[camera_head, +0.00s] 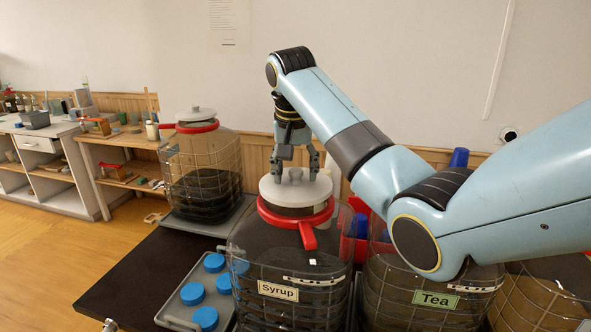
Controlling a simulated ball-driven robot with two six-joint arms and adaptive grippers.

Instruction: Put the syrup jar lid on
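The syrup jar (292,270) is a large clear jar in a wire cage with a "Syrup" label and dark contents. A red clamp ring (308,232) with a handle circles its neck. The pale round lid (270,192) lies level over the mouth, its small knob (296,174) upward. I cannot tell whether the lid is fully seated. My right gripper (296,177) points down over the lid. Its fingers are spread on either side of the knob, with gaps showing between. My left gripper is not in view.
A tea jar (400,302) stands close on the right, partly behind my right arm. Another caged jar (203,170) with a lid stands at the back left. A grey tray (172,312) with several blue caps (193,294) lies left of the syrup jar. The dark tabletop (150,268) is bare farther left.

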